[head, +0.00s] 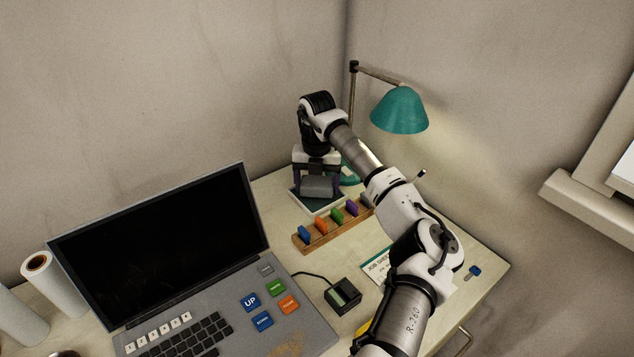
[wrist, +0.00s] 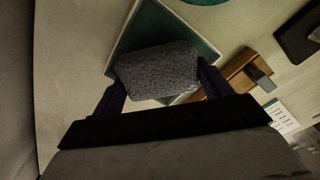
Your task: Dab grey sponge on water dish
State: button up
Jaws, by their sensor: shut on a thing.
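The grey sponge (head: 319,187) is a rounded block held between the fingers of my gripper (head: 318,178). The sponge also shows in the wrist view (wrist: 158,70), with a dark finger at each side. My gripper is shut on it and points down at the back of the desk. The water dish (head: 318,213) is a square tray with a pale rim and dark teal inside, directly below the sponge. The dish also shows in the wrist view (wrist: 146,22), partly covered by the sponge. I cannot tell whether the sponge touches the dish.
A wooden rack (head: 333,229) with several coloured pieces stands just in front of the dish. A teal lamp (head: 400,110) rises behind on the right. A laptop-like console (head: 165,250) fills the left. A small black device (head: 343,297) and a job sheet (head: 377,265) lie nearer.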

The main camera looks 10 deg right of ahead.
aim_at(317, 183)
jog(key=shift+f, duration=0.55)
dwell(1.1)
jog(key=shift+r, duration=0.1)
jog(key=shift+r+p, duration=2.15)
jog(key=shift+r, duration=1.35)
jog(key=shift+s+f, duration=0.15)
